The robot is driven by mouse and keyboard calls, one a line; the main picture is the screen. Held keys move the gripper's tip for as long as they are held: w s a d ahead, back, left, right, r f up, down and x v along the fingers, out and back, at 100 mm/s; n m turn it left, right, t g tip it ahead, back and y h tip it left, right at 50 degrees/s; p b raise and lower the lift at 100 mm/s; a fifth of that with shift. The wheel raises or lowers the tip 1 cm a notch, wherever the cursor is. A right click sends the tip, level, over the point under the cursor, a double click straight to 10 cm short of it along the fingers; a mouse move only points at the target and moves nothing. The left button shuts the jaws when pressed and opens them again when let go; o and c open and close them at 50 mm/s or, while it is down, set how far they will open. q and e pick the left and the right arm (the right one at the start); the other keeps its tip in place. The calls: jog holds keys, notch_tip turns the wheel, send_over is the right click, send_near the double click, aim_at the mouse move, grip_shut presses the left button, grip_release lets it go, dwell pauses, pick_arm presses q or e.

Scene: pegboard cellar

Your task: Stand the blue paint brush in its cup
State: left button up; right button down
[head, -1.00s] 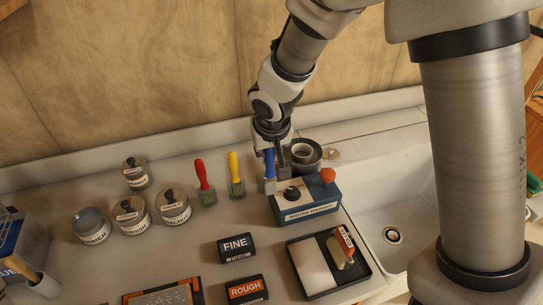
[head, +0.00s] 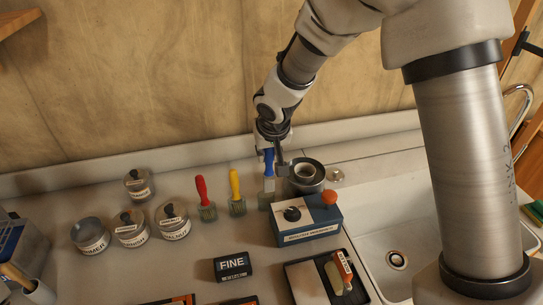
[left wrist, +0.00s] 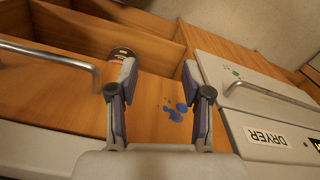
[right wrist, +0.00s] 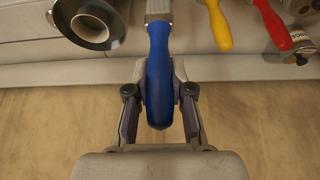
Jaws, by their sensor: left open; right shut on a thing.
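My right gripper (head: 273,160) is shut on the blue paint brush (head: 269,164). In the right wrist view the fingers close on the brush's blue handle (right wrist: 158,75), with the grey ferrule (right wrist: 158,8) beyond them at the top edge. In the head view the brush is upright, ferrule down, just over its small greyish cup (head: 265,201). The ferrule shows above the cup's rim; whether the bristle tips are inside is unclear. My left gripper (left wrist: 160,78) is open and empty in the left wrist view, over an open wooden drawer, and out of the head view.
Yellow (head: 235,183) and red (head: 201,188) brushes stand in cups to the left. A dark round container (head: 307,172) is close on the right, a blue box with an orange knob (head: 305,221) in front. Lidded jars (head: 131,228) stand farther left; the sink (head: 385,220) is right.

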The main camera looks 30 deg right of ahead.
jog(key=b+x, duration=0.3)
jog(key=x, duration=0.2)
jog(key=b+x, duration=0.4)
jog(key=shift+s+a+f, duration=0.1)
jog(key=shift+f, duration=0.4)
jog(key=c, duration=0.9)
grip_release()
jog(key=shift+c, duration=0.2)
